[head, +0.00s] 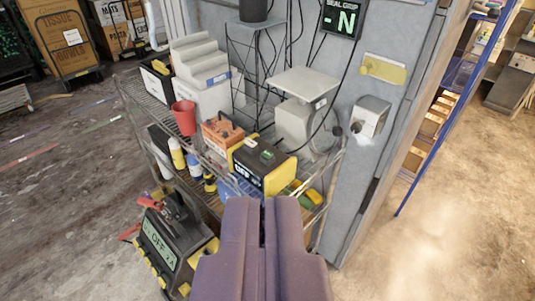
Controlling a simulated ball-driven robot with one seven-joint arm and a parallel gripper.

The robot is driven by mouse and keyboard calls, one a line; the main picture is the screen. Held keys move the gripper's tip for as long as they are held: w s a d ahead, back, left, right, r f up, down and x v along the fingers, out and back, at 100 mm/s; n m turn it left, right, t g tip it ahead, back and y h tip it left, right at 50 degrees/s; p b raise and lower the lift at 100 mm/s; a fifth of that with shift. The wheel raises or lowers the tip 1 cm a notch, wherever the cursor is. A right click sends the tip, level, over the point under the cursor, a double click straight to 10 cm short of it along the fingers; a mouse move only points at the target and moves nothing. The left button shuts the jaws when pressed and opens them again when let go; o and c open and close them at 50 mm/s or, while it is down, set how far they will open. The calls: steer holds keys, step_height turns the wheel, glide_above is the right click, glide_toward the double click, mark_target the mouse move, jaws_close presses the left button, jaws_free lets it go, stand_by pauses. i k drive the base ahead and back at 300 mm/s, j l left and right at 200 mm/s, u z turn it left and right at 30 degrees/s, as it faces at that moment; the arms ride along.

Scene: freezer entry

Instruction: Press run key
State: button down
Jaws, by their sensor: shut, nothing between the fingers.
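My gripper (263,203) points away from me at the bottom middle, its two dull purple fingers shut together and empty. Beyond the tips, a black and yellow box (262,162) with a small green-lit display stands on a wire shelf rack; the fingertips look close in front of it, but I cannot tell whether they touch. A larger black and yellow unit (172,238) with a lit display reading OFF and a red-topped clamp stands at lower left. I cannot make out a key marked run on either one.
The wire rack (128,98) also holds an orange box (222,133), a red cup (184,117), bottles and a scale with a metal plate (302,84). A grey wall with a display (341,19) and switch box (370,118) stands behind.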

mark_target(266, 154)
steer(key=i+j+z, duration=0.1)
steer(key=i, duration=0.4)
steer(key=i+j+z, duration=0.1)
steer(key=i+j, duration=0.15)
steer(key=i, duration=0.25)
steer(key=i+j+z, duration=0.1)
steer(key=i+j, duration=0.15)
steer(key=i, duration=0.25)
